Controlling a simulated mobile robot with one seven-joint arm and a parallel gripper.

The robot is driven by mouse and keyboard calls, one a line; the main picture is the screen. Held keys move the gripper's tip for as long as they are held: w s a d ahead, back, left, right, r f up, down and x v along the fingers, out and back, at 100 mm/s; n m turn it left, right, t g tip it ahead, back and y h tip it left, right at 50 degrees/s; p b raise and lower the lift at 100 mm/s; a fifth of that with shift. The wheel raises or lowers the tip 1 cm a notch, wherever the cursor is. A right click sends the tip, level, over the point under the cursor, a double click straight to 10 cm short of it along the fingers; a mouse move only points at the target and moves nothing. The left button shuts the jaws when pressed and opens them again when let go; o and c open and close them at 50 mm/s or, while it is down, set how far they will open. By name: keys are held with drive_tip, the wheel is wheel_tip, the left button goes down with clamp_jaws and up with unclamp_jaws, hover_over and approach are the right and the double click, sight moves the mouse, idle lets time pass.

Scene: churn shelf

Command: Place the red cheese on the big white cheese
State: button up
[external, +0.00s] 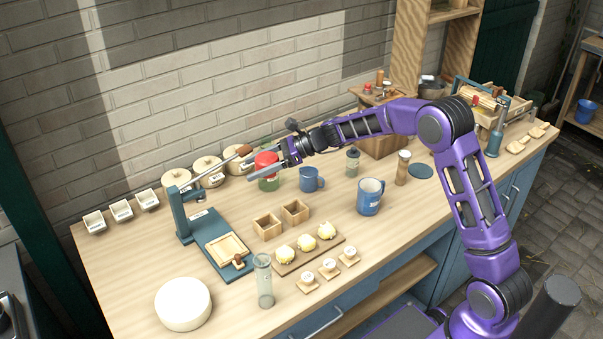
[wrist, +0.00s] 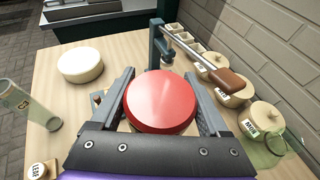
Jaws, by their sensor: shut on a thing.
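My gripper (external: 268,163) is shut on the red cheese (wrist: 161,101), a round, flat-topped disc held between the two fingers. In the external view the red cheese (external: 265,158) is partly hidden by the fingers and is held up over the back of the table. The big white cheese (external: 183,304) is a wide pale wheel lying flat at the table's front left corner. In the wrist view it (wrist: 80,65) is at the upper left, well apart from my gripper, and its top is bare.
A blue press (external: 215,225) with a long lever stands between my gripper and the white cheese. A clear glass cylinder (external: 264,281) stands right of that cheese. Lidded pots (external: 208,171) line the wall, and a blue mug (external: 370,197) stands mid-table.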

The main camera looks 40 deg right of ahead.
drive_tip(key=s+a+n+g+y, duration=0.1)
drive_tip(key=s+a+n+g, duration=0.15)
drive_tip(key=a, duration=0.65)
drive_tip(key=s+a+n+g, duration=0.2)
drive_tip(key=s+a, duration=0.2)
drive_tip(key=a, duration=0.5)
drive_tip(key=n+g, duration=0.3)
drive_tip(key=g, duration=0.1)
hover_over(188, 308)
wheel_tip(188, 308, down, 11)
drive_tip(key=shift+r, duration=0.15)
drive_tip(key=shift+f+b, duration=0.35)
drive_tip(key=shift+f, duration=2.05)
drive_tip(key=o, duration=1.4)
drive_tip(key=shift+r, duration=0.25)
drive_tip(key=v, duration=1.2)
drive_tip(key=shift+f, duration=0.2)
